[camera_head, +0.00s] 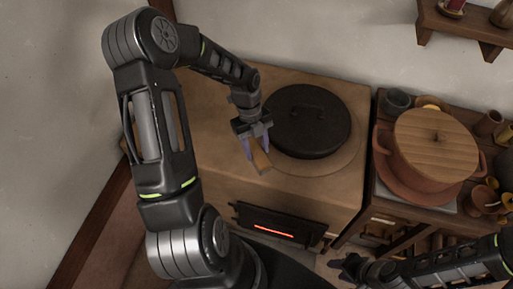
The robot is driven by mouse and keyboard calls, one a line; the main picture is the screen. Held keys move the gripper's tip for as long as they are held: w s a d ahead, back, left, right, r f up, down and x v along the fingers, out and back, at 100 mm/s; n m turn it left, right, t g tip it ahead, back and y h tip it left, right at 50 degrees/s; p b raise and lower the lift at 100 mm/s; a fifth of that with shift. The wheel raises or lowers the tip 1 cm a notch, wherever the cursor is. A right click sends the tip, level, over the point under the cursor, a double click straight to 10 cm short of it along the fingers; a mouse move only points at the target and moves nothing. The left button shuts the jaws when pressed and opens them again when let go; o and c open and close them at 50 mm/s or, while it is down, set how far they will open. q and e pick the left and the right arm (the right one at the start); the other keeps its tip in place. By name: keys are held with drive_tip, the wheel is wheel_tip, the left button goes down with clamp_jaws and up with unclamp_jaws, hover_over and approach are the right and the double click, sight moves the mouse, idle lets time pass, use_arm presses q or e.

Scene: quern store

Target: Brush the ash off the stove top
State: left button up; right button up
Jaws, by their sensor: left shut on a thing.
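The stove (225,170) stands in the middle, with a pale brown top. A round black lid or hotplate (308,121) with a handle lies on its top. My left gripper (253,145) is over the stove top, just left of the black lid. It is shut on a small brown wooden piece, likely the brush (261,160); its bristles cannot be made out. I cannot make out any ash on the top. My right gripper (347,268) is low at the bottom right, in front of the stove; its fingers are too dark and small to read.
The stove's front opening (275,228) glows red. To the right, a wooden stand holds a big reddish pot with a wooden lid (436,140), a grey cup (397,100) and several small vessels. A wall shelf (464,27) is at top right. The left stove top is bare.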

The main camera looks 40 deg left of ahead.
use_arm(q)
drive_tip(key=shift+r+p, duration=1.25)
drive_tip(key=shift+r, duration=0.3)
